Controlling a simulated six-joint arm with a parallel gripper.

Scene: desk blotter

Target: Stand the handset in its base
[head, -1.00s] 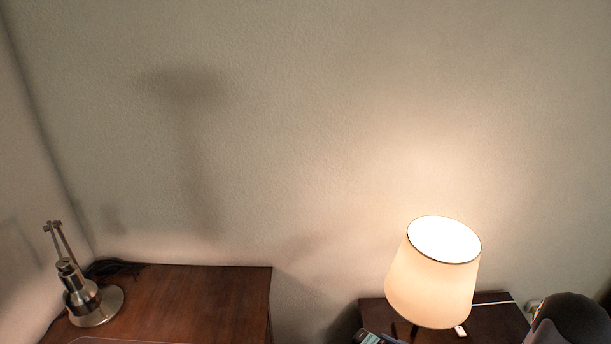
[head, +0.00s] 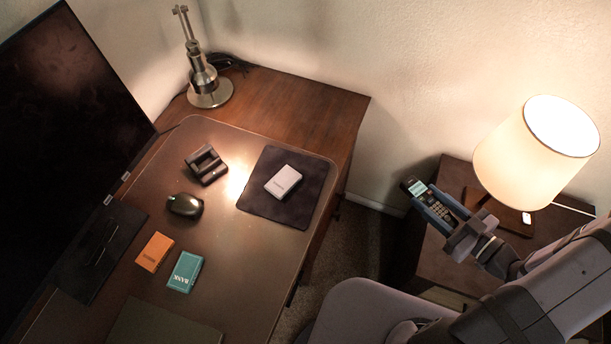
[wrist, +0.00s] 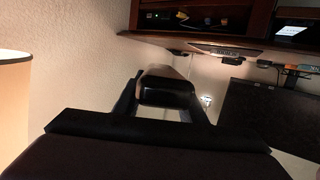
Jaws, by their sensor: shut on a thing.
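The handset (head: 437,206), dark with a keypad and a small lit screen, is held in my gripper (head: 440,208) at the right of the head view, in front of the nightstand with the lamp. My gripper is shut on it. In the wrist view the handset's dark end (wrist: 165,93) shows between the two fingers. The base (head: 206,165), a small black cradle with a slot, stands on the blotter (head: 226,270) at the back of the desk. It is well to the left of my gripper and looks empty.
A black mouse (head: 185,205), an orange box (head: 154,252) and a teal box (head: 185,271) lie near the base. A white box (head: 283,181) lies on a dark pad (head: 258,205). A monitor (head: 70,120) stands left, a metal desk lamp (head: 209,88) behind, a lit lamp (head: 535,145) right.

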